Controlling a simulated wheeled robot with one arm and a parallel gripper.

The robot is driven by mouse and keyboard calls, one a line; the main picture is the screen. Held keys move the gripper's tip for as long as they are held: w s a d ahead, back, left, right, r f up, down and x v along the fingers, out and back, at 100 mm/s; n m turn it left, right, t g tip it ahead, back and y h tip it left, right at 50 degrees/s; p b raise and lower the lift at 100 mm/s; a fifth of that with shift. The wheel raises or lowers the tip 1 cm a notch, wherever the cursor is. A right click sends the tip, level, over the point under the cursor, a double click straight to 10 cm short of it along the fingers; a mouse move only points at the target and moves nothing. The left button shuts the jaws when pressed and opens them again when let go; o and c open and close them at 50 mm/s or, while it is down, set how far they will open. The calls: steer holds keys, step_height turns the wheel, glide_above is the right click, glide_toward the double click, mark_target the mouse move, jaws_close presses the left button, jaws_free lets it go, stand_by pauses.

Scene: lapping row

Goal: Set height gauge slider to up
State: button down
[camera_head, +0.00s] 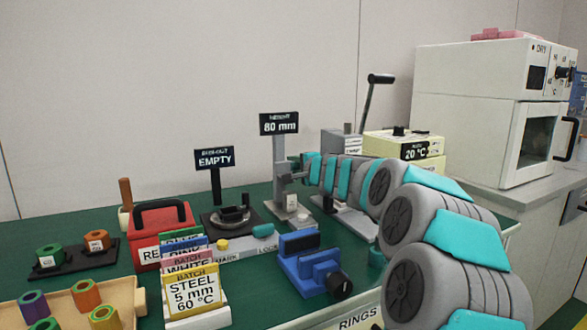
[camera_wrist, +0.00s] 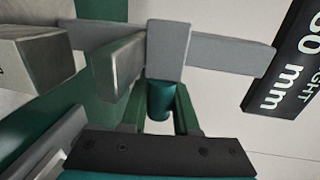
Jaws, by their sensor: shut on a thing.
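The height gauge (camera_head: 279,150) stands at the back middle of the green bench, a grey upright post on a pale base. Its black sign (camera_head: 279,124) appears to read 80 mm; part of the sign shows tilted at the right in the wrist view (camera_wrist: 290,65). The grey slider (camera_head: 283,172) sits partway up the post, above the base. My gripper (camera_head: 294,168) reaches it from the right. In the wrist view my gripper (camera_wrist: 160,112) is shut on the slider's dark teal knob (camera_wrist: 160,98). My fingers hide part of the slider in the head view.
A red box (camera_head: 163,237) with black handle, batch cards (camera_head: 194,290), a blue vise (camera_head: 312,262) and a black stand signed EMPTY (camera_head: 214,160) are left and front of the gauge. A yellow-topped unit (camera_head: 403,146) and lever stand (camera_head: 367,105) are behind my arm.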

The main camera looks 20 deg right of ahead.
steer(key=shift+r+p, duration=0.4)
steer(key=shift+r, duration=0.75)
steer(key=c, duration=0.7)
jaws_free()
steer(key=shift+o, duration=0.2)
steer(key=shift+s, duration=0.1)
steer(key=s+r, duration=0.1)
steer(key=s, duration=0.6)
steer(key=shift+s+d+b, duration=0.15)
steer(key=shift+s+b, duration=0.1)
steer(key=shift+b, duration=0.1)
steer(key=shift+r, duration=0.1)
